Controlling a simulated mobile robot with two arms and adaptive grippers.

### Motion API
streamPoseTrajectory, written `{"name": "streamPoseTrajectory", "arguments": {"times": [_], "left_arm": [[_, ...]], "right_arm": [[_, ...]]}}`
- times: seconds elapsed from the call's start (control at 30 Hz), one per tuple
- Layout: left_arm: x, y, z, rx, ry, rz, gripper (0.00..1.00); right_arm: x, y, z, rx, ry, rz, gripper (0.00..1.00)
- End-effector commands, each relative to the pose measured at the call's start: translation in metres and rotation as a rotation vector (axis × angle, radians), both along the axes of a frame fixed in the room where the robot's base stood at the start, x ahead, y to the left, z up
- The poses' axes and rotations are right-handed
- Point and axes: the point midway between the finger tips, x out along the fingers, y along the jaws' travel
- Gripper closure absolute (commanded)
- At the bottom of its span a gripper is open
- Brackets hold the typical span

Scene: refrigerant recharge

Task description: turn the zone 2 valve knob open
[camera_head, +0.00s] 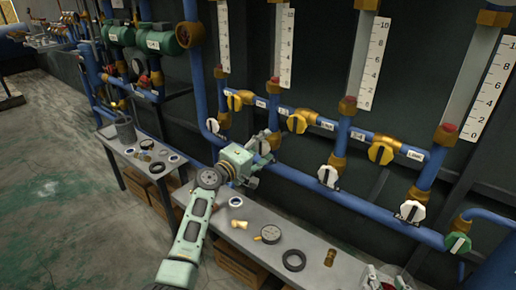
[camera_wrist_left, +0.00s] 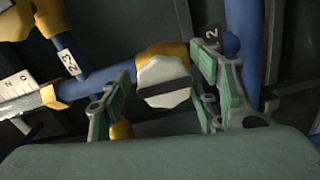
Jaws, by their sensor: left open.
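The zone 2 valve knob (camera_wrist_left: 165,83) is a white scalloped knob with a dark bar across it, on a brass valve body beside a tag marked 2. In the wrist view the bar runs almost level. In the head view the knob (camera_head: 265,144) is partly hidden by my left gripper (camera_head: 262,161). My left gripper is open, with one green finger on each side of the knob in the wrist view (camera_wrist_left: 163,79). I cannot tell whether either finger touches it. My right gripper does not show clearly in the head view.
Other white knobs (camera_head: 327,176) and yellow knobs (camera_head: 297,122) sit close by on the blue pipes. Below is a grey bench (camera_head: 222,218) with a gauge (camera_head: 270,234), a black ring (camera_head: 294,260) and brass fittings. Open green floor (camera_head: 70,190) lies to the left.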

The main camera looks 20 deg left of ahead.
Motion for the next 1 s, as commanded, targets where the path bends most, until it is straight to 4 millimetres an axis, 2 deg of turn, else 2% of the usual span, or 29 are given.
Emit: {"name": "streamPoseTrajectory", "arguments": {"times": [0.17, 0.7, 1.0], "left_arm": [[-0.013, 0.006, -0.002, 0.001, 0.000, 0.001, 0.43], [-0.099, 0.037, -0.001, 0.001, 0.000, 0.002, 0.43], [-0.112, 0.041, 0.000, 0.000, -0.001, 0.000, 0.43]], "right_arm": [[0.000, 0.000, 0.000, 0.000, 0.000, 0.000, 0.60], [0.000, 0.000, 0.000, 0.000, 0.000, 0.000, 0.60], [0.000, 0.000, 0.000, 0.000, 0.000, 0.000, 0.60]]}}
